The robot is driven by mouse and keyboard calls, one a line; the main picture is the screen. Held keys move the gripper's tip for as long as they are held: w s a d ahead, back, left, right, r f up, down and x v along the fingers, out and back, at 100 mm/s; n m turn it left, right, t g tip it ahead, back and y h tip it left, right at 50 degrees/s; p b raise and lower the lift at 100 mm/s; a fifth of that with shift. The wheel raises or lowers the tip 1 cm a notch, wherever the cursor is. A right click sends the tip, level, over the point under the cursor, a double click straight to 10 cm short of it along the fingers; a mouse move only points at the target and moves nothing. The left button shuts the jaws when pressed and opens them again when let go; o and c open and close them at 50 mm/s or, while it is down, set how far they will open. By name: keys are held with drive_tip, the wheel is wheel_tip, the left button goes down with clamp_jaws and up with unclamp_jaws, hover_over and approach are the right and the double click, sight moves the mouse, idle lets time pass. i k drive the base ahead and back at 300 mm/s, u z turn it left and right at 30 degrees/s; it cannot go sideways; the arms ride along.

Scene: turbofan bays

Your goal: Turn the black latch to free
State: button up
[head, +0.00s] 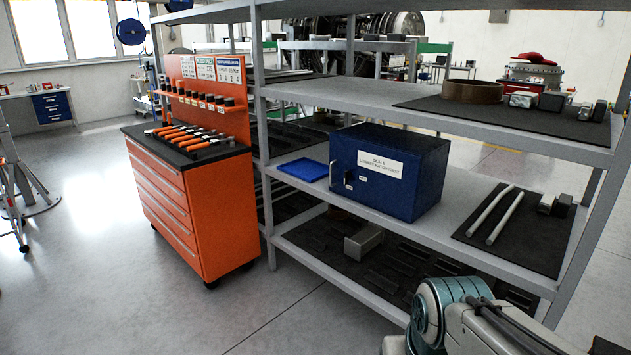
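A blue box (415,182) with a white label stands on the middle shelf of a grey rack. A small black latch (348,179) sits on its front face, below and left of the label. A light vertical handle (332,173) is at the left edge of that face. The box's front looks shut. Small markings beside the latch are too small to read. Part of my arm shows at the bottom right, in front of the rack and apart from the box. My gripper is not in view.
A blue tray (303,169) lies left of the box on the shelf (405,228). Two pale rods (492,214) lie on a dark mat to the right. A rack post (259,80) and an orange tool cabinet (205,205) stand left. Floor in front is clear.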

sight(348, 175)
drive_tip(key=u, duration=0.35)
drive_tip(key=i, duration=2.15)
drive_tip(key=z, duration=0.1)
